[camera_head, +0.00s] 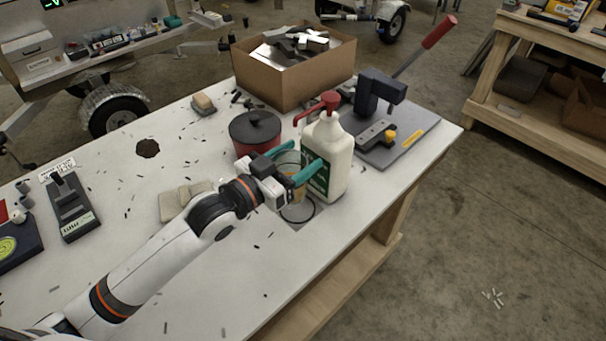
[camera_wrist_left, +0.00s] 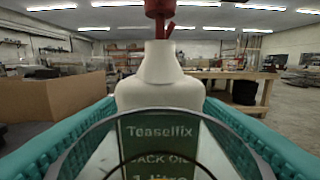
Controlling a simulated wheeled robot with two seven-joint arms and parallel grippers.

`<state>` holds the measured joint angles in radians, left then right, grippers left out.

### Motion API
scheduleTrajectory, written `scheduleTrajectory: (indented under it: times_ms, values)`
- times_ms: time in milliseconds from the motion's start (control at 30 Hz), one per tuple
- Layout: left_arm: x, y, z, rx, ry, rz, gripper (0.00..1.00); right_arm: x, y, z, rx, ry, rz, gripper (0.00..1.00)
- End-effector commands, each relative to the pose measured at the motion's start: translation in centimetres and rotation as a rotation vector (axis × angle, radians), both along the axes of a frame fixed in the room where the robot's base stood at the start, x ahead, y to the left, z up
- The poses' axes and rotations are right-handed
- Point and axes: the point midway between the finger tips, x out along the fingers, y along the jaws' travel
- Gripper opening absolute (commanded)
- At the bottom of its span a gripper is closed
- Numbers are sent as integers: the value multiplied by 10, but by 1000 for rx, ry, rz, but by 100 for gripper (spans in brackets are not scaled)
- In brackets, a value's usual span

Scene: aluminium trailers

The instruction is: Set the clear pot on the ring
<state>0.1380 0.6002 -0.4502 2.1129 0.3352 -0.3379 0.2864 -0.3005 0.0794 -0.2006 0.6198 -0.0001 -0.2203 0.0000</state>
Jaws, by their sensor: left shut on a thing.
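The clear pot (camera_head: 291,160) is a see-through cup with something tan low in it. My left gripper (camera_head: 296,163) has its teal fingers on either side of the pot and is shut on it. In the left wrist view the pot's rim (camera_wrist_left: 160,112) spans between the two teal fingers. The ring (camera_head: 298,210) is a thin dark circle on the white table, just below the pot in the head view. The gripper hides part of the pot, and I cannot tell the gap between pot and ring. My right gripper is not in view.
A white bottle with a red pump (camera_head: 326,150) stands right beside the pot, also filling the middle of the wrist view (camera_wrist_left: 160,80). A red pot with a dark lid (camera_head: 254,130) stands behind. A cardboard box (camera_head: 291,85) and a lever press (camera_head: 380,125) are farther back.

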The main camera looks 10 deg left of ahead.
Motion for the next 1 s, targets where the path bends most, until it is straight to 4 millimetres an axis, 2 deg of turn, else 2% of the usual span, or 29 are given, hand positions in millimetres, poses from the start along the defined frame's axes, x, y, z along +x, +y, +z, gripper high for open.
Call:
scheduleTrajectory:
  times_ms: [67, 200, 367, 600, 1000]
  values:
    - [14, -9, 3, -1, -3, 0, 35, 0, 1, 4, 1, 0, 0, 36]
    - [13, -9, -22, 2, 3, 1, 35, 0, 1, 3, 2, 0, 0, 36]
    - [13, -8, -33, 1, 1, 0, 35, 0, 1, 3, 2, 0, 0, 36]
    - [13, -9, -65, 1, 2, 0, 35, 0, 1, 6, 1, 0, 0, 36]
    - [15, -10, -72, 0, -1, -1, 35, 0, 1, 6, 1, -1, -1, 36]
